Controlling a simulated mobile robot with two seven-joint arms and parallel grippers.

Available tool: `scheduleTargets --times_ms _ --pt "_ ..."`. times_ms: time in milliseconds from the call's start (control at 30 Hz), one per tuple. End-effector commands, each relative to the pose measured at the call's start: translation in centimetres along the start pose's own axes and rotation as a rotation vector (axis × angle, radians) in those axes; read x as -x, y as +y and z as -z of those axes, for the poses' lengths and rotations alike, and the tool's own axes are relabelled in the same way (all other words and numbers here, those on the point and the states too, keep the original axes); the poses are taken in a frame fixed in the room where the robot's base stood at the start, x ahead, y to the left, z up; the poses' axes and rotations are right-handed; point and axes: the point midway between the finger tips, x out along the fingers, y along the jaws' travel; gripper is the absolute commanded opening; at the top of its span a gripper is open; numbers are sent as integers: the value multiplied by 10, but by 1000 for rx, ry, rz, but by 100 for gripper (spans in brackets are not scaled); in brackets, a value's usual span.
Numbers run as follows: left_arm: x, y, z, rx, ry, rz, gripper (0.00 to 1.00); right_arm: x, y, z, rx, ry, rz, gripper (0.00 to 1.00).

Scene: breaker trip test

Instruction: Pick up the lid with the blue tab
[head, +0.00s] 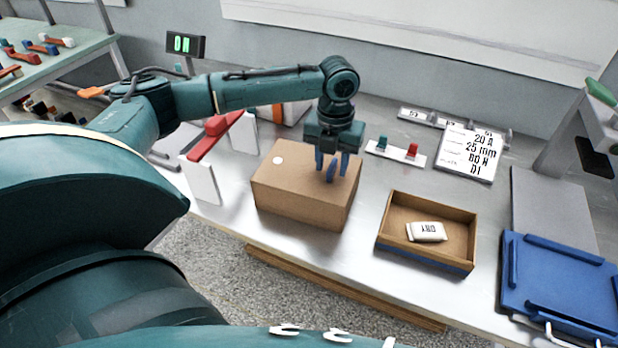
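The lid (290,178) is the brown top of a cardboard box on the bench, with a pale round spot at its left. A small blue tab (331,171) stands on the lid near its right rear part. My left gripper (332,168) points down over the lid. Its two fingers are apart, one on each side of the tab, with what looks like a gap to it. Whether either finger touches the tab is hard to see. My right gripper is not in view.
An open brown box (384,238) holding a white packet (427,232) stands to the right. A blue tray (560,280) lies at the far right. A red-barred stand (207,140) is close on the left. A small switch strip (396,153) and a label card (468,154) lie behind.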

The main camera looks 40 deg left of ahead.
Motion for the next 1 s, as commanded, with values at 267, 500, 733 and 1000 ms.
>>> scheduleTargets --times_ms 267,500,733,1000 --pt "0 0 0 0 0 0 16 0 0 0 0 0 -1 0" --pt "0 0 0 0 0 0 0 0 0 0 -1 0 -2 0" --pt "1 0 0 0 0 0 0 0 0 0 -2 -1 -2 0" --pt "2 0 0 0 -1 0 0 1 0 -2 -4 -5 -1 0"
